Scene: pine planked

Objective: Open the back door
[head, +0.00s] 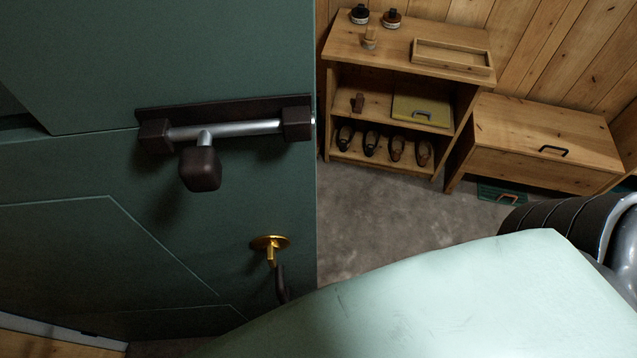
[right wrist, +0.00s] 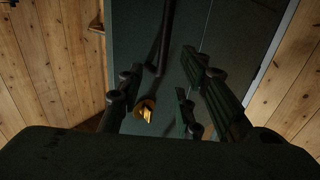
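The dark green door (head: 230,60) fills the left of the head view and also shows in the right wrist view (right wrist: 240,28). A slide bolt (head: 232,127) with a steel rod and a hanging dark knob (head: 200,169) is mounted on it. Below is a brass turn piece (head: 270,247), also in the right wrist view (right wrist: 146,109). A dark handle (head: 281,284) is mostly hidden behind my pale arm; a long dark bar (right wrist: 166,40) shows in the wrist view. My right gripper (right wrist: 160,85) is open, fingers apart, facing the door with nothing held. My left gripper is out of view.
A wooden shelf (head: 400,90) with shoes, bottles and a tray stands at the right, beside a low wooden cabinet (head: 545,135). Grey floor (head: 400,215) between door and shelf is clear. Wood plank walls flank the door in the wrist view.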

